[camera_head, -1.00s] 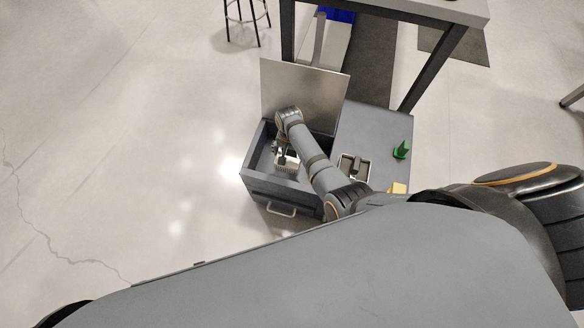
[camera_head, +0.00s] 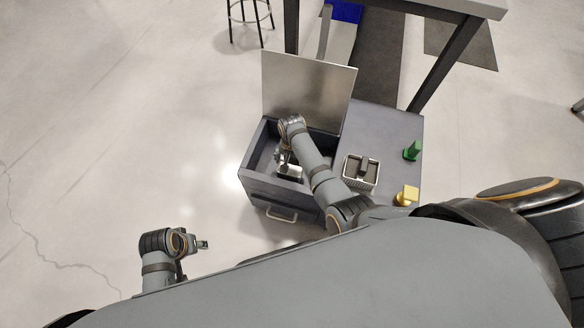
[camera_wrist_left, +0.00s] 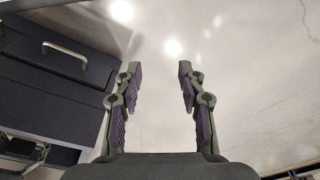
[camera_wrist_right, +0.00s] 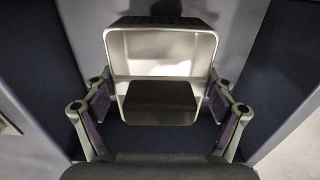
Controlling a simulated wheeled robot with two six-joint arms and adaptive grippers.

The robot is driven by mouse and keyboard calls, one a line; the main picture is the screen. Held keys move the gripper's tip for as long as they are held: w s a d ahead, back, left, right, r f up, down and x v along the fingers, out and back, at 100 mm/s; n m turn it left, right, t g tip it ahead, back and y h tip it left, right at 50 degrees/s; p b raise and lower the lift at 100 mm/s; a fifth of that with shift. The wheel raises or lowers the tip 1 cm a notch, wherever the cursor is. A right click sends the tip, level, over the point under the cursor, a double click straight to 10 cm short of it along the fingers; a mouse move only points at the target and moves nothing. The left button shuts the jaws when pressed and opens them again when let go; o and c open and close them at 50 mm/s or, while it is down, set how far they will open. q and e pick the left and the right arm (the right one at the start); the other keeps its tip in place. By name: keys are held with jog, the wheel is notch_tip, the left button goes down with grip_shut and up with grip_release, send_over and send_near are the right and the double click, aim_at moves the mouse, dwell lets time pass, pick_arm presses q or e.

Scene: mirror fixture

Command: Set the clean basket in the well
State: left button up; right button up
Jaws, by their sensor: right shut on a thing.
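A dark grey open box (camera_head: 257,190) with its lid (camera_head: 308,92) raised holds the well. My right gripper (camera_head: 284,160) reaches down into it and is shut on a pale basket (camera_head: 290,173), which sits low inside the walls. In the right wrist view this basket (camera_wrist_right: 160,42) has light inner walls and a dark block in its middle, with a finger at each side. A second basket (camera_head: 348,181), pale with a dark middle, stands on the grey top right of the well. My left gripper (camera_head: 204,244) is open and empty; the left wrist view shows its spread fingers (camera_wrist_left: 159,75).
A green piece (camera_head: 412,151) and a yellow piece (camera_head: 408,195) stand on the grey top (camera_head: 385,125) at the right. The box front has a handle (camera_head: 281,215). A table (camera_head: 440,6) stands behind, with a stool (camera_head: 250,20) further left. The floor at left is clear.

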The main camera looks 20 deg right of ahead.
aim_at(292, 167)
jog(key=shift+f+b, duration=0.75)
jog(key=shift+b, duration=0.15)
notch_tip(292, 167, down, 2)
jog(key=b, duration=0.2)
jog(key=shift+f+b, duration=0.1)
jog(key=shift+b, duration=0.2)
pick_arm(q)
jog(key=shift+w+d+r+t+h, duration=0.1)
jog(key=shift+d+r+t+h, duration=0.15)
jog(key=shift+d+t, duration=0.25)
jog(key=shift+d+r+t+h, duration=0.2)
jog(key=shift+d+t, duration=0.1)
jog(key=shift+d, duration=0.3)
jog(key=shift+f, duration=0.1)
pick_arm(e)
jog(key=o, duration=1.1)
